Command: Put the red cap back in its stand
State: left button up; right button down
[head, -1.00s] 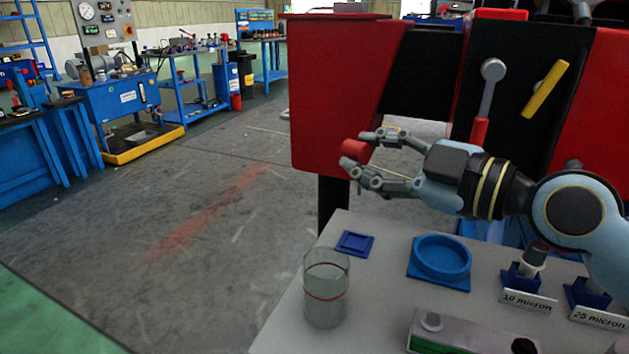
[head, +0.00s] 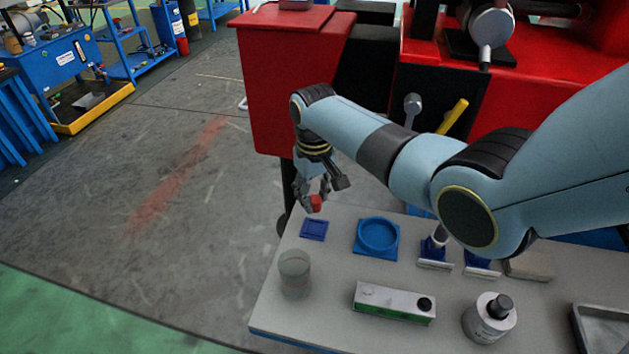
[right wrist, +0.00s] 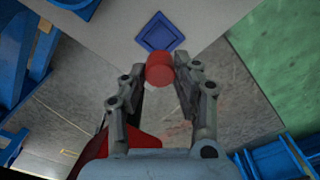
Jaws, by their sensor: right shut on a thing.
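The red cap (head: 316,203) is held between the fingertips of my right gripper (head: 313,196), which points down above the table's far left corner. In the right wrist view the red cap (right wrist: 160,68) sits between the two fingertips. A small dark blue square stand (head: 313,229) lies on the table just below the cap in the head view, and it looks empty. In the right wrist view the square stand (right wrist: 160,32) shows just beyond the cap, and the cap appears apart from it. My left gripper is not in view.
A blue round holder (head: 377,237) stands right of the square stand. A clear glass beaker (head: 294,273) stands in front. A green and grey box (head: 393,303) and a grey bottle (head: 489,318) are nearer. A red cabinet (head: 285,90) rises behind the table.

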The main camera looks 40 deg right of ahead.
jog(key=shift+f, duration=0.1)
dwell(0.3)
jog(key=shift+r, duration=0.2)
jog(key=b, duration=0.4)
send_over(314, 228)
jog(key=shift+f, duration=3)
jog(key=shift+f, duration=0.1)
jog(key=shift+f+b, duration=0.5)
jog(key=shift+f, duration=0.15)
jog(key=c, duration=0.9)
grip_release()
